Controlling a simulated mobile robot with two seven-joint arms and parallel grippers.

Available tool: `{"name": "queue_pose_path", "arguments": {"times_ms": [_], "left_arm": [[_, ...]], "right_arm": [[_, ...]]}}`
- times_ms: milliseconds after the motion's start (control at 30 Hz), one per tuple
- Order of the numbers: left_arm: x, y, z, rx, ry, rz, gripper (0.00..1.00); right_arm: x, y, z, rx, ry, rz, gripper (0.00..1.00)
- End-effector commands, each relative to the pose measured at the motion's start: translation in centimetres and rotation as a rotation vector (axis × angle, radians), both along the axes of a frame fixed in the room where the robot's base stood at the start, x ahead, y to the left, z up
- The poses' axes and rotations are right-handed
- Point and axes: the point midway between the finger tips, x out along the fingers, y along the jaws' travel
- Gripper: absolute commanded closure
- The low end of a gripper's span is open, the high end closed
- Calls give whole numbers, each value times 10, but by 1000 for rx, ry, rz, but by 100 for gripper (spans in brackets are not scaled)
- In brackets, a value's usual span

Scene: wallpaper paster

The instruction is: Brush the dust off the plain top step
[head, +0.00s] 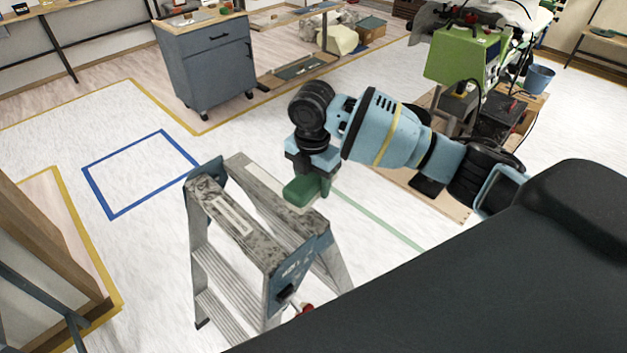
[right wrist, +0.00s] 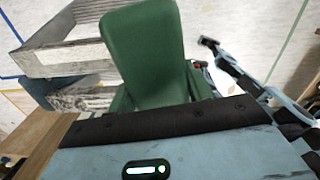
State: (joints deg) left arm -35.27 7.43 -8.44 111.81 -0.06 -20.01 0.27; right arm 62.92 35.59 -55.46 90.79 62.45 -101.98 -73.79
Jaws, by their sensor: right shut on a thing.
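A stepladder (head: 210,268) stands on the pale floor in the head view. Its top has two long grey-brown boards. The left board (head: 213,197) is blotched with dark dust and carries a pale label. The right board (head: 290,228) has dusty patches and a pale band along it. My right gripper (head: 318,183) is shut on a green brush-like block (head: 301,191), over the right board's outer edge. I cannot tell whether the block touches the board. The green block (right wrist: 146,50) fills the middle of the right wrist view, and its underside is hidden. My left gripper is out of view.
A grey cabinet (head: 212,68) on wheels stands behind the ladder. A green machine (head: 465,55) stands at the back right. A wooden panel edge (head: 50,235) is at the left. Open floor with a blue taped square (head: 125,208) lies left of the ladder.

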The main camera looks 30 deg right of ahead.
Motion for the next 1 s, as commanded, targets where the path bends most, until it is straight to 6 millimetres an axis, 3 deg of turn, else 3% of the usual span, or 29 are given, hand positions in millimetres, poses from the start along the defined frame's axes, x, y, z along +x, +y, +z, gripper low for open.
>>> {"name": "queue_pose_path", "arguments": {"times_ms": [567, 1000], "left_arm": [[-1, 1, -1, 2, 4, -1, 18], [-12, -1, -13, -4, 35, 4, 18]], "right_arm": [[1, -1, -4, 0, 2, 27, 73], [0, -1, -43, -1, 8, 27, 73]]}}
